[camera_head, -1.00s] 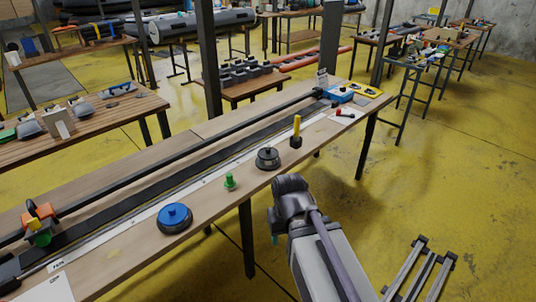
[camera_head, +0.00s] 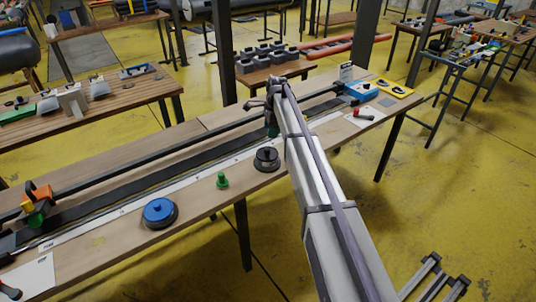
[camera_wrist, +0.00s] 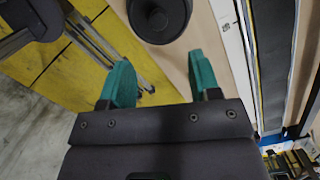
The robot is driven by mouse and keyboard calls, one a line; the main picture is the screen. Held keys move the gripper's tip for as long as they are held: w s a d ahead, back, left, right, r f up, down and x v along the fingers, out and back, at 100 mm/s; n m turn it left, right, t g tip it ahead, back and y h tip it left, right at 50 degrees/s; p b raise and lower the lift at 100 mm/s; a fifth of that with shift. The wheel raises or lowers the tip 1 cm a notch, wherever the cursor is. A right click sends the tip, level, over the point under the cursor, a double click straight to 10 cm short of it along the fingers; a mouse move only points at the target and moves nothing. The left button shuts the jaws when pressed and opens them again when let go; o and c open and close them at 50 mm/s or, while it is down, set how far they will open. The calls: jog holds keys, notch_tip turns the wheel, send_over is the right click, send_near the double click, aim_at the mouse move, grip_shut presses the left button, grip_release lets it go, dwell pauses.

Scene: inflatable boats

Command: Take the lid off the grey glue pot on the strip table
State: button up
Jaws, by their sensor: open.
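The grey glue pot (camera_head: 266,164) stands on the strip table (camera_head: 205,213), with its dark lid (camera_head: 266,154) and central knob on top. In the wrist view the lid (camera_wrist: 160,33) shows as a dark round disc at the top edge, partly cut off by the frame. My gripper (camera_wrist: 160,65) has its two teal fingers spread apart with nothing between them, and the pot lies beyond the fingertips. In the head view my gripper (camera_head: 272,122) is above the table, just behind the pot in the picture, partly hidden by my arm.
A pot with a blue lid (camera_head: 159,211) and a small green object (camera_head: 222,181) stand on the table left of the grey pot. A long black strip (camera_head: 150,181) runs along the table behind them. A red-handled tool (camera_head: 361,112) and a blue box (camera_head: 361,91) are at the right end.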

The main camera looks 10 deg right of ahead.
aim_at(267, 149)
jog(key=f+b, duration=0.3)
jog(key=a+f+b, duration=0.1)
jog(key=f+b, duration=0.5)
jog(key=f, duration=0.1)
jog(key=shift+s+a, duration=0.1)
jog(key=shift+a, duration=0.15)
jog(key=shift+r, duration=0.15)
jog(key=c, duration=1)
